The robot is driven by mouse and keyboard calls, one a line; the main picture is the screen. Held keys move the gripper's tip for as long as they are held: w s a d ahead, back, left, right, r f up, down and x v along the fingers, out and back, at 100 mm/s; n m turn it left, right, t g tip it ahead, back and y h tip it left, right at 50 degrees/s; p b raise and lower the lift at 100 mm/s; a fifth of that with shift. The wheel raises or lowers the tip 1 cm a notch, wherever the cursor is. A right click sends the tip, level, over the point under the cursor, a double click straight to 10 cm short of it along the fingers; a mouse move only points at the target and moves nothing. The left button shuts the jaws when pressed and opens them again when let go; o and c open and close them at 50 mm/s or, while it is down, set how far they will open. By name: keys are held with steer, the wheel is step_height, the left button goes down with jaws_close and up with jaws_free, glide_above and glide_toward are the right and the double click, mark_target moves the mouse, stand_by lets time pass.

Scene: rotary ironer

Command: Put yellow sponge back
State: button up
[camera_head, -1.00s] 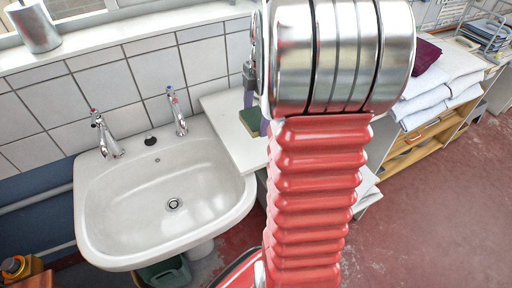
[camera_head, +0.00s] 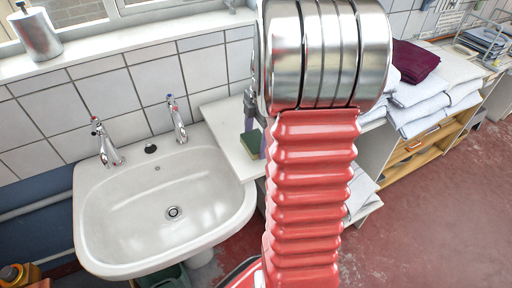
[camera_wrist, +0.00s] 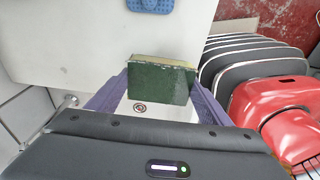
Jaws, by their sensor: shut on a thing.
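The sponge (camera_wrist: 160,82) has a dark green scouring face and a thin yellow layer along its top edge. My gripper (camera_wrist: 158,90) is shut on it, with a purple finger at each side, in the wrist view. The sponge also shows in the head view (camera_head: 251,142), in front of the white shelf (camera_head: 222,128) to the right of the sink. My arm hides most of the gripper there. I cannot tell whether the sponge touches the shelf.
The white sink (camera_head: 205,205) with two taps is left of the shelf. A blue object (camera_wrist: 150,5) lies on the white surface in the wrist view. Folded white towels (camera_head: 425,100) and a dark red cloth (camera_head: 415,60) are stacked at right. Red floor is open at lower right.

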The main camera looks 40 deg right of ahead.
mark_target(256, 147)
steer(key=shift+f, duration=1.9)
steer(key=o, duration=1)
steer(key=shift+c, duration=0.2)
steer(key=shift+r, duration=0.1)
steer(key=r, duration=0.4)
steer(key=d+r, duration=0.1)
steer(key=r, duration=0.6)
steer(key=shift+s+d+r, duration=0.2)
steer(key=shift+r, duration=0.2)
